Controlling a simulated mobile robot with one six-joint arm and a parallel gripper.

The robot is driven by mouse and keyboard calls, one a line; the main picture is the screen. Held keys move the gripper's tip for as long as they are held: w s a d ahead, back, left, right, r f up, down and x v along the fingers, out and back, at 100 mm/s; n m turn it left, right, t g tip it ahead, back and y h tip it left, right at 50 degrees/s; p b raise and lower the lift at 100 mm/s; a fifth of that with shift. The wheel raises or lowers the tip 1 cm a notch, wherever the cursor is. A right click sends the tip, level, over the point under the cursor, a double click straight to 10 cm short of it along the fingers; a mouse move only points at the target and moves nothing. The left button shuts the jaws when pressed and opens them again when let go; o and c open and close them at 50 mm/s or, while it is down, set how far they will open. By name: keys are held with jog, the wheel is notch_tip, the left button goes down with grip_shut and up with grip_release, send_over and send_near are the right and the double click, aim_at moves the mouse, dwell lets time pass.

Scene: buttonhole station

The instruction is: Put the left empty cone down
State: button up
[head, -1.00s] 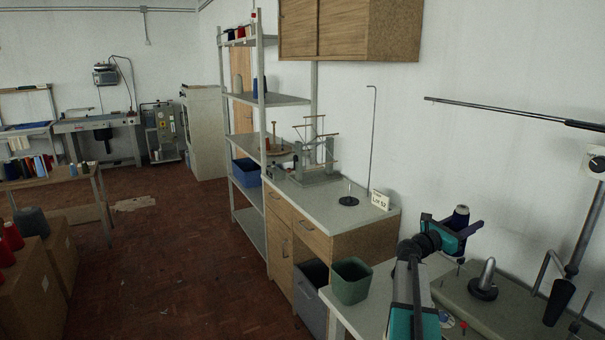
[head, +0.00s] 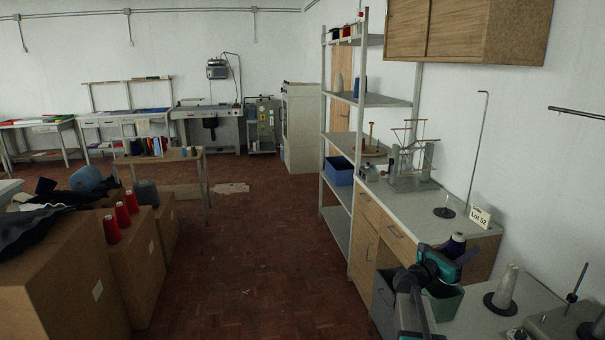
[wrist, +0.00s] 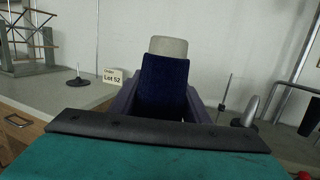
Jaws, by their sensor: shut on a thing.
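My gripper (head: 462,256) is shut on a cone (head: 457,242) and holds it in the air above the benches at the right. In the wrist view the cone (wrist: 165,82) stands between the purple fingers, with dark blue thread around its body and a bare pale grey tip. Its lower end is hidden behind my gripper. A bare grey cone (head: 505,288) stands upright on a round black base on the near right bench, apart from my gripper.
A green bin (head: 446,303) stands below my gripper, partly hidden by my arm. The wooden bench (head: 425,205) behind has a rod stand (head: 444,212), a "Lot 52" card (head: 480,216) and a yarn winder (head: 410,170). Red cones (head: 122,215) sit on cartons at left. The floor between is clear.

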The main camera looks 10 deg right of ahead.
jog(key=w+a+f+n+t+y, duration=0.1)
jog(key=w+a+f+t, duration=0.15)
jog(key=a, duration=0.85)
jog(key=w+a+f+n+t+y, duration=0.1)
jog(key=a+f+n+t, duration=0.15)
jog(key=a, duration=0.85)
jog(key=w+a+f+t+y, duration=0.1)
jog(key=w+a+f, duration=0.15)
jog(key=a, duration=0.85)
jog(key=s+a+f+n+t+y, duration=0.1)
jog(key=s+a+f, duration=0.15)
jog(key=a, duration=0.45)
jog(key=s+a+f+n+t+y, duration=0.1)
jog(key=s+a, duration=0.3)
jog(key=a, duration=0.2)
jog(key=s, duration=0.1)
jog(key=s+d+r+m+g+h, duration=0.1)
jog(key=s, duration=0.1)
jog(key=s+m+g, duration=0.1)
jog(key=s, duration=0.1)
jog(key=shift+s+d+r+h+b, duration=0.2)
jog(key=shift+d+r+h+b, duration=0.05)
jog(key=shift+r+h+b, duration=0.15)
jog(key=shift+w, duration=0.1)
